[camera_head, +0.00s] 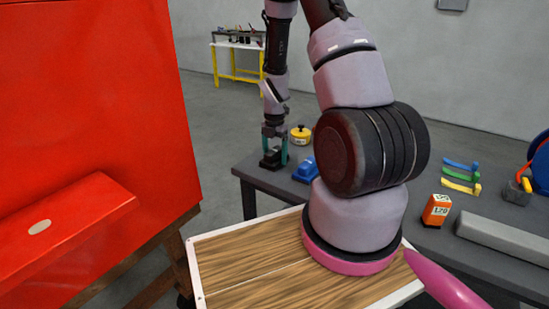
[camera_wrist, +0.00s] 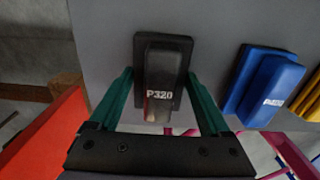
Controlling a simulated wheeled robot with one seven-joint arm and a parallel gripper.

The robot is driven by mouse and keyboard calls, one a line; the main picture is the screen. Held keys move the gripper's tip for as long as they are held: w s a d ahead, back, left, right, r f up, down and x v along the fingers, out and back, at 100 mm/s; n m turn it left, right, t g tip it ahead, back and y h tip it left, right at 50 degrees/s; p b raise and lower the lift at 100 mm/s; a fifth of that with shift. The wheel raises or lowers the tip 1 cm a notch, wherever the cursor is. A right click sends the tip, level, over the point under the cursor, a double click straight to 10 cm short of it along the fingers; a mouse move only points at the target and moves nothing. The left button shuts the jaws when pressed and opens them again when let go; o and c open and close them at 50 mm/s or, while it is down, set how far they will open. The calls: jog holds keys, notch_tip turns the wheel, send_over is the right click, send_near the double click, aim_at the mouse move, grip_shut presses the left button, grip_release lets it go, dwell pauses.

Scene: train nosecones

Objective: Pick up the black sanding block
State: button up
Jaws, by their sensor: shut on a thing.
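The black sanding block (camera_head: 269,159) is at the far left corner of the grey table in the head view. In the wrist view the block (camera_wrist: 163,72) shows its raised grip, marked P320, and its wider base. My gripper (camera_head: 274,147) points down over it, with one green finger on each side of the raised grip. I cannot tell whether the block's base touches the table.
A blue block (camera_head: 306,170) lies just right of the black one; it also shows in the wrist view (camera_wrist: 262,88). A large red panel (camera_head: 90,110) rises at left. An orange box (camera_head: 437,210) is on the table (camera_head: 500,215).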

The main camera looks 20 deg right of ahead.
aim_at(275, 150)
jog(key=shift+r, duration=0.1)
notch_tip(275, 150, up, 10)
jog(key=shift+f, duration=0.1)
dwell(0.3)
